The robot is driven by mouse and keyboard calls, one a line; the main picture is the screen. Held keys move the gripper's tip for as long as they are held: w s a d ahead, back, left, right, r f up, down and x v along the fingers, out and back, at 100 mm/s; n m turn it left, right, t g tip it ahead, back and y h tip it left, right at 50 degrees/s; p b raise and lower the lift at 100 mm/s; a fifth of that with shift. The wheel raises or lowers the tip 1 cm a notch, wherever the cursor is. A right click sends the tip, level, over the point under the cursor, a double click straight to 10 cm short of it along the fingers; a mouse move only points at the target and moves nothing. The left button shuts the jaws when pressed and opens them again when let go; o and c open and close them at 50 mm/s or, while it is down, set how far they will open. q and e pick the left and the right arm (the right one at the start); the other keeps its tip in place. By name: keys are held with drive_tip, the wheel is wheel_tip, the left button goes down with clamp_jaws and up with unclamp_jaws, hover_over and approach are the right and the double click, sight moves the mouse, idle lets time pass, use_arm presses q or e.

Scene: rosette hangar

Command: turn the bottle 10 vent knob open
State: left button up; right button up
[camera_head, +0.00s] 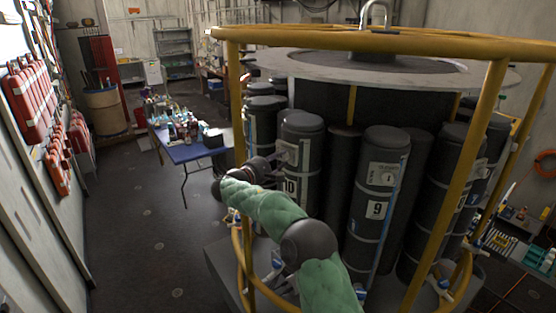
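Bottle 10 (301,133) is a dark grey upright cylinder on the rosette, with a white "10" label (290,186) on its side. A pale plate shows on its upper side. I cannot make out its vent knob, which is small or hidden near my gripper. My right arm, in a green sleeve, reaches up from the bottom and bends at the left. My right gripper (277,162) is at the left side of bottle 10, close to the pale plate. Its fingers are too small and dark to show whether they are open or touching anything. My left gripper is out of view.
A yellow frame (468,175) rings the rosette, with a post (235,108) just left of bottle 10. Bottle 9 (377,210) stands to the right. A blue table (187,151) with small bottles stands behind at the left. The floor (135,230) at left is clear.

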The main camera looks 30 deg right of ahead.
drive_tip(key=shift+o, duration=0.9)
drive_tip(key=shift+f, duration=0.1)
drive_tip(key=shift+a, duration=0.1)
drive_tip(key=v, duration=1.1)
drive_tip(key=shift+s+a, duration=0.2)
drive_tip(key=shift+a, duration=0.15)
